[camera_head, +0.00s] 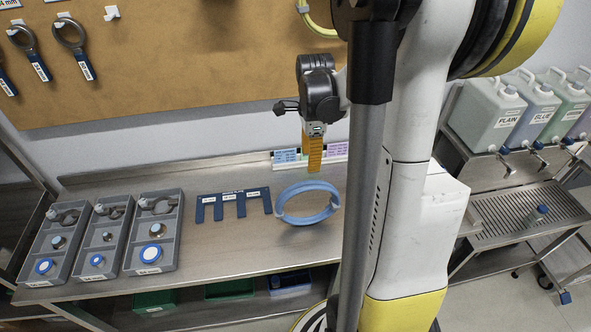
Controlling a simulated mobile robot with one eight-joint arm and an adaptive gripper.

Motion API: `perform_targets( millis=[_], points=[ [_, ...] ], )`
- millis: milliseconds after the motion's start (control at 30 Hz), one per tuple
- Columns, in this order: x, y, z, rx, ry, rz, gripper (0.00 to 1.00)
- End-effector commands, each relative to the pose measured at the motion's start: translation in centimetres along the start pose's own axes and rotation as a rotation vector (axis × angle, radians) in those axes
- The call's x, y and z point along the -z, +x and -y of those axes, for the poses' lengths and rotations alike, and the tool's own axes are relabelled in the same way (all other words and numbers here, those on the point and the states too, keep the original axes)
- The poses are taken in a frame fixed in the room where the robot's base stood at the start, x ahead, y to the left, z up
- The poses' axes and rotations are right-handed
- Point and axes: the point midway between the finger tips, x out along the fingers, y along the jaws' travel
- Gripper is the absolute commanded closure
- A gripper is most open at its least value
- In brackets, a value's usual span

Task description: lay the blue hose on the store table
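The blue hose (298,220) is a closed coil at the right part of the steel table (225,247), just right of a dark blue slotted holder. It seems to rest on the tabletop. My gripper (314,168) points down with orange fingers, above and behind the coil in the picture. The fingers overlap one another from this side, so their opening is not clear. Contact between fingers and hose cannot be made out. No label marks which surface is the store table.
Grey trays with parts (155,237) fill the table's left. A dark blue slotted holder (233,194) lies mid-table. Labelled jugs (487,112) stand on a rack at right, above a grated shelf (515,212). A pegboard (190,60) with hung tools stands behind. Bare tabletop lies in front.

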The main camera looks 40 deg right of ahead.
Motion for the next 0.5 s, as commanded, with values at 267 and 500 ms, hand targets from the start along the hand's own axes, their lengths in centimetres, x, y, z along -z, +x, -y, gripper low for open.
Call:
perform_targets(
  millis=[267,500],
  points=[
    [-4.0,-3.2,-2.0,0.087,-0.298,-0.008,0.55],
    [-12.4,-8.7,-8.9,0.331,-1.106,-0.093,0.55]
  ],
)
